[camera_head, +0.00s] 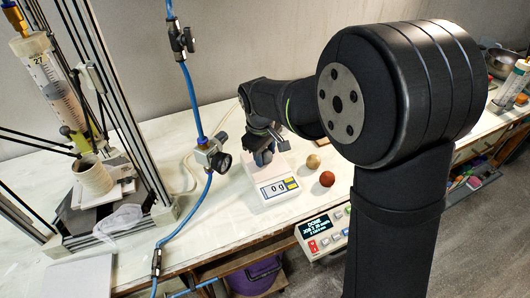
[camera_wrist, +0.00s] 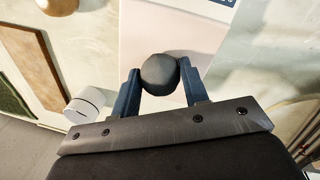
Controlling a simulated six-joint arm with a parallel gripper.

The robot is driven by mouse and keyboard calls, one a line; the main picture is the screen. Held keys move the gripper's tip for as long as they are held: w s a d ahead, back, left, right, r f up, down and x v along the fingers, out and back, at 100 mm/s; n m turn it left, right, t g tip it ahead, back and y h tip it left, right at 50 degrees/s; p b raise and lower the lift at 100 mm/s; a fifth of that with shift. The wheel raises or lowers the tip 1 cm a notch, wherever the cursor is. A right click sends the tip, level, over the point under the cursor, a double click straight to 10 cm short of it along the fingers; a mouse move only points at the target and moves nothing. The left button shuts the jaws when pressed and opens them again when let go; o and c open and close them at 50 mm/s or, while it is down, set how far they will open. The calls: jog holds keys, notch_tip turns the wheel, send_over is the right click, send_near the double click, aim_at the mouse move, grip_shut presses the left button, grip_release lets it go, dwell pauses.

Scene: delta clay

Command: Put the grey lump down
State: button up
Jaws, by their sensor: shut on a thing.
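The grey lump (camera_wrist: 160,73) is a dark, rounded ball between the two blue fingers of my gripper (camera_wrist: 166,84) in the wrist view. My gripper is shut on it, with a finger on either side. In the head view my gripper (camera_head: 263,157) points down over the plate of a small scale (camera_head: 268,198), and I cannot make out the lump clearly there. The scale's display reads 0 g. The scale's pale pink plate (camera_wrist: 205,28) lies beneath the lump in the wrist view.
A valve with a gauge (camera_head: 215,157) on a blue hose stands to the left. A control box (camera_head: 324,232) sits at the table's front edge. A printer frame (camera_head: 125,110) stands far left.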

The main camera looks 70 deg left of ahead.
jog(key=shift+f, duration=0.1)
jog(key=o, duration=1)
notch_tip(320, 180, up, 12)
jog(key=s, duration=0.1)
jog(key=shift+s+d, duration=0.25)
jog(key=shift+d, duration=0.1)
